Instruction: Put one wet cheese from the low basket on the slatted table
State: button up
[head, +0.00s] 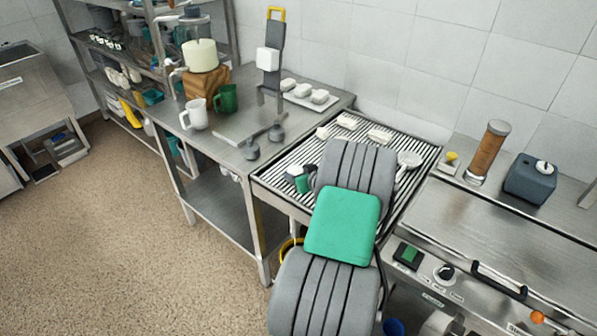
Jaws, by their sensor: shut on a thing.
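The slatted table (273,178) has a dark and light ribbed top and stands in the middle, right of the steel worktable. Several white cheese blocks lie toward its back, such as one block (347,122) and another block (378,136). My gripper (297,178) shows only partly, left of my arm and over the slats' front left. It is shut on a small white piece (294,170) that looks like a wet cheese. My arm hides much of the gripper and the slats' middle. I cannot tell whether the held piece touches the slats. No low basket is clearly visible.
The steel worktable (226,130) holds a white mug (195,114), a green mug (227,98) and a tray of white blocks (305,97). A round white-headed tool (410,160) lies at the slats' right. A steel counter (470,225) stands at right. Open floor lies at left.

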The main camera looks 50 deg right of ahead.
jog(key=shift+f+b, duration=0.2)
jog(key=shift+b, duration=0.15)
jog(key=o, duration=1.4)
jog(key=shift+r, duration=0.1)
